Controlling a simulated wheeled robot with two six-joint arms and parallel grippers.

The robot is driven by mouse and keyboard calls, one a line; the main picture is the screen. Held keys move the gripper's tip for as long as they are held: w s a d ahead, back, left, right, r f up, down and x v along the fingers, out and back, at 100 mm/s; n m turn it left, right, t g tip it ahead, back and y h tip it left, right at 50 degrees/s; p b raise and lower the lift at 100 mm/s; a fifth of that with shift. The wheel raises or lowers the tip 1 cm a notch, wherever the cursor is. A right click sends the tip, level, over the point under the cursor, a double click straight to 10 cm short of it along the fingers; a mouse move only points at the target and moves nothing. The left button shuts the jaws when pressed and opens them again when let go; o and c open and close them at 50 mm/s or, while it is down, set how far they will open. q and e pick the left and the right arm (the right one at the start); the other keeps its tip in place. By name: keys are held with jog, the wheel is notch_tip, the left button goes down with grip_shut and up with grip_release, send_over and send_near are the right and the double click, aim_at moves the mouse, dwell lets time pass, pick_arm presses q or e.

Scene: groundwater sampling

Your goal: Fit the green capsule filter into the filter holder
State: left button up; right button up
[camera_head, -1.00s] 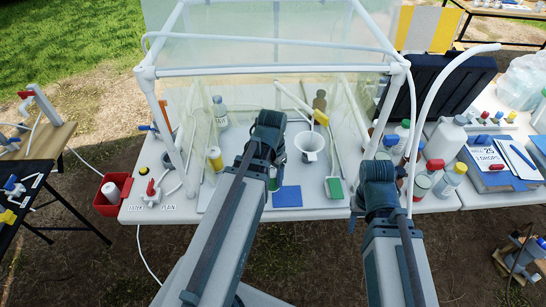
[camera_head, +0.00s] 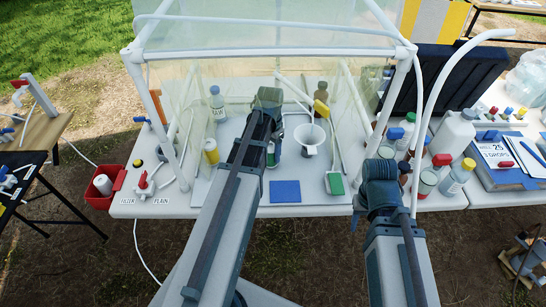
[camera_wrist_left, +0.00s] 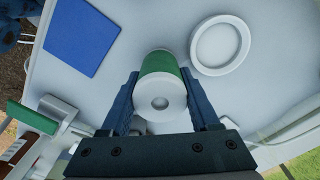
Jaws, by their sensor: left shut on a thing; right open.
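The green capsule filter (camera_wrist_left: 159,72) has white ends and sits between the fingers of my left gripper (camera_wrist_left: 160,85) in the left wrist view. The gripper is shut on it. A white ring (camera_wrist_left: 193,45), which looks like the filter holder, is on the white surface beside the capsule, to its upper right and apart from it. In the head view my left arm covers the ring, and the capsule is mostly hidden at my left gripper (camera_head: 271,158). My right gripper (camera_head: 383,168) is open at the table's front edge; its jaws are hard to make out.
A blue pad (camera_head: 286,191) lies near the table's front edge. A clear-walled frame (camera_head: 134,62) surrounds the work area. Bottles (camera_head: 457,176) crowd the right side.

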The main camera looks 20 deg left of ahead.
pick_arm(q)
jog(key=shift+f, duration=0.15)
pick_arm(e)
jog(key=shift+f, duration=0.15)
pick_arm(q)
jog(key=shift+f, duration=0.1)
pick_arm(e)
jog(key=shift+f, duration=0.1)
pick_arm(q)
jog(key=shift+f, duration=0.15)
jog(key=o, duration=1.4)
jog(key=shift+c, duration=0.2)
jog(key=shift+r, duration=0.25)
notch_tip(320, 180, up, 12)
jog(key=p, duration=1.2)
pick_arm(e)
notch_tip(320, 180, up, 12)
